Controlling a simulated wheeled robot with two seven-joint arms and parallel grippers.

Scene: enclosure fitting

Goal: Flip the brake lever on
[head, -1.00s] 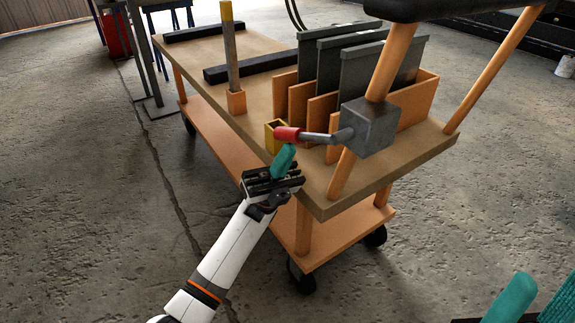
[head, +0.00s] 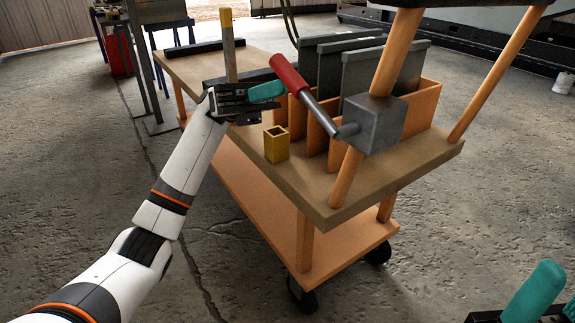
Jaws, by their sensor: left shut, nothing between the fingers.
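The brake lever (head: 310,96) has a red grip and a grey metal rod. It slants up and to the left from a grey box (head: 375,125) fixed to the cart's orange post. My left gripper (head: 280,91), with teal fingers, is shut and empty. Its fingertips are just left of the red grip, very near it; I cannot tell if they touch. My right gripper (head: 540,290) shows only in part at the bottom right corner, teal fingers up, away from the cart; its opening cannot be judged.
The cart (head: 300,190) has a wooden top and a lower orange shelf. Grey panels (head: 365,65) stand in an orange rack on it. A small yellow holder (head: 276,145) and an upright yellow-tipped post (head: 229,45) stand on the top.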

